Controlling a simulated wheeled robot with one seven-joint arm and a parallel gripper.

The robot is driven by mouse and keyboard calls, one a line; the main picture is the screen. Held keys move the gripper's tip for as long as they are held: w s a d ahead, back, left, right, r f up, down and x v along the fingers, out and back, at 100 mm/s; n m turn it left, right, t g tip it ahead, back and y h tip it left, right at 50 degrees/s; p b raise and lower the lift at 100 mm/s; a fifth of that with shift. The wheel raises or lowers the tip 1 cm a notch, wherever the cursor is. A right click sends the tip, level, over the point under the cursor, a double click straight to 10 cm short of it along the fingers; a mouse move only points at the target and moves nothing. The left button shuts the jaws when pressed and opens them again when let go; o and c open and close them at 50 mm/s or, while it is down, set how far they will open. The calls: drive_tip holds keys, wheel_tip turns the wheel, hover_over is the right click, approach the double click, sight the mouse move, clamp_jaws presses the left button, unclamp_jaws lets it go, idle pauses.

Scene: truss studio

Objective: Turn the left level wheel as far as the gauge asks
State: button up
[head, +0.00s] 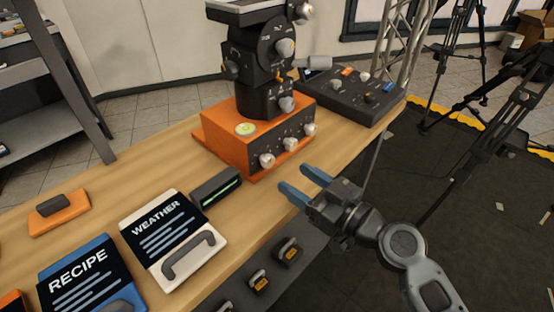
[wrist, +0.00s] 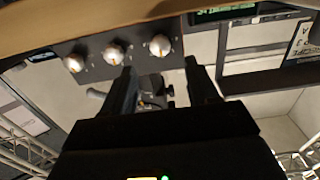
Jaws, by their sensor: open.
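The left level wheel (head: 266,160) is a silver knob on the dark front panel of an orange base (head: 225,142), with two similar knobs to its right. In the wrist view the scene appears inverted, and this wheel (wrist: 160,45) is the rightmost, just beyond and between my fingertips. The gauge (head: 222,190) is a dark box with a lit green strip, left of the base; it shows partly in the wrist view (wrist: 225,11). I cannot read a mark on it. My gripper (head: 302,183) is open and empty, in front of the panel and apart from the wheel.
A round green bubble level (head: 245,129) sits on the base under a dark camera head (head: 265,60). A control console (head: 350,95) stands behind right. WEATHER (head: 165,240) and RECIPE (head: 82,275) cards lie left on the wooden table (head: 110,190). Tripods stand right.

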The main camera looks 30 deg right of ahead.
sight(271, 162)
drive_tip(key=p+x, duration=0.1)
drive_tip(key=x, duration=0.4)
drive_tip(key=shift+a+r, duration=0.1)
drive_tip(key=shift+r, duration=0.05)
drive_tip(key=shift+p+x, duration=0.4)
drive_tip(key=shift+x, duration=0.45)
drive_tip(key=c, duration=1)
